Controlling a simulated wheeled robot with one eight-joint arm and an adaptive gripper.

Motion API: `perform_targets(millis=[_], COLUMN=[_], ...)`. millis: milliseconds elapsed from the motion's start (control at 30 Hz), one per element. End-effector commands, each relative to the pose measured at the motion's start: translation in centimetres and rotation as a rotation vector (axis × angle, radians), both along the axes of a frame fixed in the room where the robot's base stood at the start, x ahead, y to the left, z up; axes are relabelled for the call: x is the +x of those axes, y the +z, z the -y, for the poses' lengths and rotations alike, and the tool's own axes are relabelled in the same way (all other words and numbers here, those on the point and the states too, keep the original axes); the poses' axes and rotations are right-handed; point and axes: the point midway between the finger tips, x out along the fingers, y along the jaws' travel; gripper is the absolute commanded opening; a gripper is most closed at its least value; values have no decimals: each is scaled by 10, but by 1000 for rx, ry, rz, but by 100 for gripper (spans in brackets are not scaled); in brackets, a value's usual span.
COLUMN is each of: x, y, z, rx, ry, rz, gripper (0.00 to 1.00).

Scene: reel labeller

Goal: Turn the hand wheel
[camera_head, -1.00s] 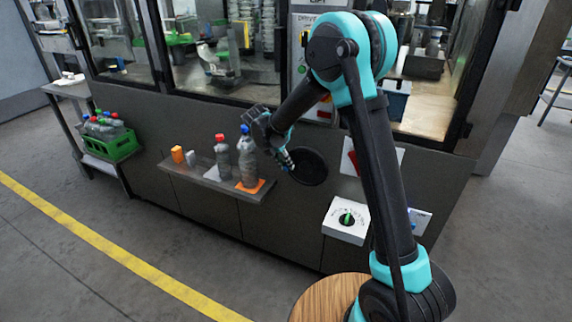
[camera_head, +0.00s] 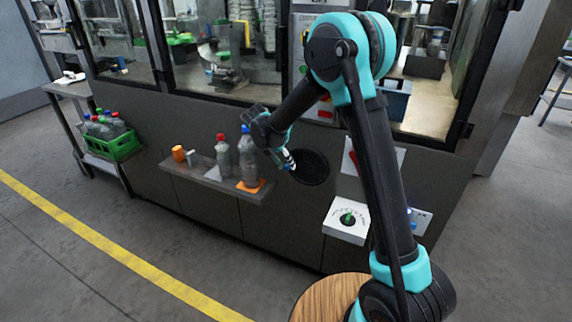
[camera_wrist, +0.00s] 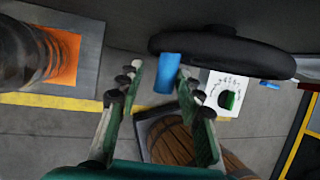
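The hand wheel (camera_head: 314,168) is a black disc on the dark front panel of the machine. In the wrist view the wheel (camera_wrist: 235,52) is seen nearly edge-on, with a blue handle (camera_wrist: 167,74) sticking out from it. My gripper (camera_head: 287,162) is at the left side of the wheel. In the wrist view my gripper (camera_wrist: 163,82) is open, with the blue handle between its two fingertips. A gap shows on each side of the handle, so the fingers do not appear to touch it.
A shelf (camera_head: 212,183) left of the wheel holds a blue-capped bottle (camera_head: 248,160), a red-capped bottle (camera_head: 223,157) and orange items. A white box with a green knob (camera_head: 347,217) is below right. A green crate (camera_head: 120,146) stands far left. A round wooden top (camera_head: 325,295) is in front.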

Motion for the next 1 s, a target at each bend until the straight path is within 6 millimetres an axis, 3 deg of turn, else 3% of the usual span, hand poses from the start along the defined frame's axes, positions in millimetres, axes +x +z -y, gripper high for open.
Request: perform_targets(millis=[433, 1000], x=[-3, -31], y=[9, 98], z=[-1, -37], rx=[-4, -3], ry=[-3, -1], rz=[-1, -1], gripper=[41, 41])
